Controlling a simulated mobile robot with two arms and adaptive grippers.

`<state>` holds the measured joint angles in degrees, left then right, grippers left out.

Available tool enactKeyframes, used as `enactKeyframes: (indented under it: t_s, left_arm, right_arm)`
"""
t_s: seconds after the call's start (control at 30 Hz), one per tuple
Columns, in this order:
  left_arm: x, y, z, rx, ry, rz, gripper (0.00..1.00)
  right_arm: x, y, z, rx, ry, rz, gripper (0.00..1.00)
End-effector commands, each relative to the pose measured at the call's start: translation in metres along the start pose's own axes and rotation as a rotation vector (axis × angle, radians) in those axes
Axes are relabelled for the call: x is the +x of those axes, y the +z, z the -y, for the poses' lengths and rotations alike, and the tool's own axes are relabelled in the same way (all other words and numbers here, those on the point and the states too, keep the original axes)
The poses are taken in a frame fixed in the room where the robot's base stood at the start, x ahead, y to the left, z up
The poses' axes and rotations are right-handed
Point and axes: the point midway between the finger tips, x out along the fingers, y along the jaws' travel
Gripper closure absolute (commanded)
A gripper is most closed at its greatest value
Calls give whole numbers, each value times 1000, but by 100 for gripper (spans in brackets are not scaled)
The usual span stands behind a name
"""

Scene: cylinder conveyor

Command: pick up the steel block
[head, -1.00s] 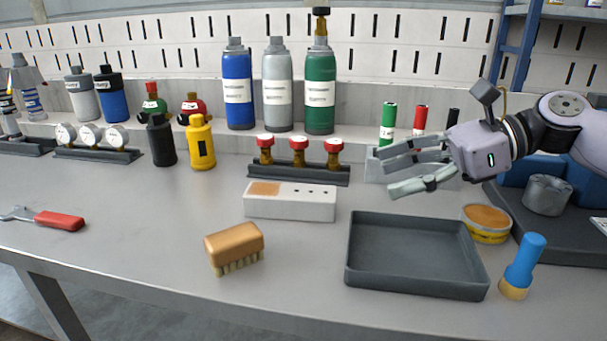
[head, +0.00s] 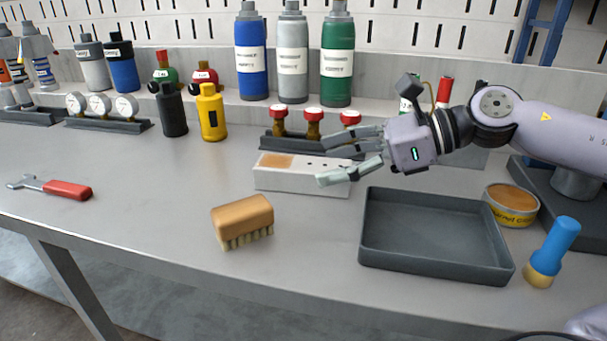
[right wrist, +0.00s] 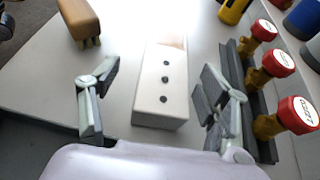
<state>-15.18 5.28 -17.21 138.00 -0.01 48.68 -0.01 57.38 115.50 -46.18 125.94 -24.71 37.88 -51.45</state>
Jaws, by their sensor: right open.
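The steel block (head: 290,178) is a long pale block with a tan patch on its left top and a few dark holes on its right top. It lies on the grey bench, behind the brush. My right gripper (head: 338,158) is open and empty at the block's right end, its fingers overlapping that end in the head view. In the right wrist view the block (right wrist: 160,95) runs away from me between the spread fingers (right wrist: 160,83), with a gap on each side. My left gripper is not in view.
A wooden brush (head: 243,220) lies in front of the block. A dark tray (head: 435,270) sits to the right. Red-capped valves on a rack (head: 313,125) stand close behind the block. A red-handled tool (head: 66,190) lies left, with clear bench between it and the brush.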

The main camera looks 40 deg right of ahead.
Motion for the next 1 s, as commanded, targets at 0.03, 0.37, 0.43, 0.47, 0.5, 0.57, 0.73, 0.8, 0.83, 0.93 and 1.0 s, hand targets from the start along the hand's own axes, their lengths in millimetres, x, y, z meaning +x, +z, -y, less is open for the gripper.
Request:
enactKeyframes:
  t_s: [0.03,0.37,0.43,0.47,0.5,0.57,0.73,0.8,0.83,0.93,1.0]
  left_arm:
    - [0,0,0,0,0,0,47]
    - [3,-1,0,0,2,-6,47]
    - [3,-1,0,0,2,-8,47]
    - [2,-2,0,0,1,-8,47]
    - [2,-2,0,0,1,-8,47]
    - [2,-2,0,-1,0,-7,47]
    - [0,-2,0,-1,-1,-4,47]
    - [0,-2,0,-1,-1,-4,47]
    - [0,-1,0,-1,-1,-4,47]
    - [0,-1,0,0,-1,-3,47]
    - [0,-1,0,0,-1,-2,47]
  right_arm:
    - [4,-1,1,0,2,-1,30]
    - [45,-2,7,0,4,-2,30]
    - [49,-2,7,1,3,-2,30]
    - [50,-2,7,1,2,-1,30]
    - [50,-2,7,1,1,0,30]
    - [51,-2,7,0,0,0,30]
    - [50,-2,7,0,0,0,31]
    - [50,-2,7,0,0,0,36]
    - [50,-2,7,0,0,0,38]
    - [50,-2,7,0,0,0,45]
    - [50,-2,7,0,0,0,49]
